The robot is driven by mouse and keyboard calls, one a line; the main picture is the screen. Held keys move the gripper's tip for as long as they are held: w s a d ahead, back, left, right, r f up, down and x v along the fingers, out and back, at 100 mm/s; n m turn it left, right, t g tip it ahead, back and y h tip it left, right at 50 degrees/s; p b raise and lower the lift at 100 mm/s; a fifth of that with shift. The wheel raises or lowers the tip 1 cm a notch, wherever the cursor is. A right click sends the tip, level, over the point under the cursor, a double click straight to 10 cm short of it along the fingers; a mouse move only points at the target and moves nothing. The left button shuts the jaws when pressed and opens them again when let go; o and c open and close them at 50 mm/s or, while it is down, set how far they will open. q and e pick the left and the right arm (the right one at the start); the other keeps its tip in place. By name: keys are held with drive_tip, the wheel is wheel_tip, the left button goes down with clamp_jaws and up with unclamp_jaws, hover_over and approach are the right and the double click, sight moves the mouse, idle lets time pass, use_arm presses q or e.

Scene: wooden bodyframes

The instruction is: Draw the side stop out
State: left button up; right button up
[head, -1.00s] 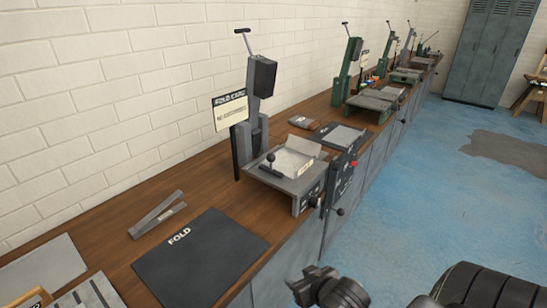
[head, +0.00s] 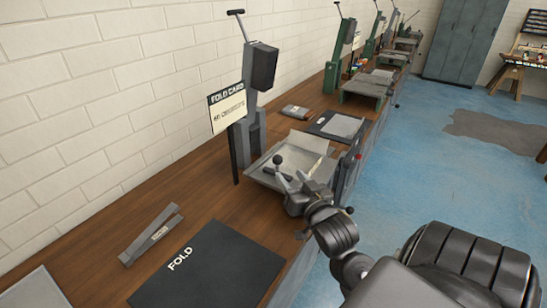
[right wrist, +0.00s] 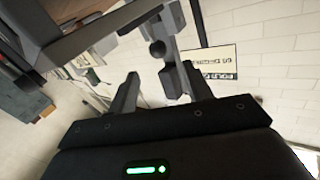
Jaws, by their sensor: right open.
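A grey machine with a tall column (head: 262,75) stands on the bench, with a shallow grey tray (head: 258,175) at its foot. A dark ball-topped handle (head: 278,161) stands in the tray; I cannot tell for sure whether it is the side stop. My right gripper (head: 291,178) is open and empty, its fingers over the tray's near edge, just right of the handle. In the right wrist view, the open fingers (right wrist: 160,74) point toward a dark ball knob (right wrist: 157,48), apart from it. My right arm hides the tray's front. My left gripper is not in view.
A FOLD CARD sign (head: 227,108) hangs by the column. A black FOLD mat (head: 205,265) and a grey angled tool (head: 151,234) lie nearer on the bench. More machines (head: 340,55) stand farther along. Blue floor (head: 440,140) is open at right.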

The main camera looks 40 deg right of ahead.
sight(280, 162)
drive_tip(key=x, duration=0.4)
drive_tip(key=shift+w+d, duration=0.3)
drive_tip(key=x, duration=0.3)
drive_tip(key=shift+w+p, duration=0.3)
drive_tip(key=shift+w, duration=0.1)
drive_tip(key=shift+w+d+f, duration=0.1)
drive_tip(key=shift+w+d, duration=0.05)
drive_tip(key=shift+w, duration=0.2)
drive_tip(key=shift+w+d, duration=0.1)
drive_tip(key=shift+w, duration=0.25)
drive_tip(key=shift+c, duration=0.3)
drive_tip(key=c, duration=1)
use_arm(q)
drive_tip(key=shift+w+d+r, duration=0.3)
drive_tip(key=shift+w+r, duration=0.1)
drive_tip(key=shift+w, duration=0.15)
use_arm(e)
clamp_jaws()
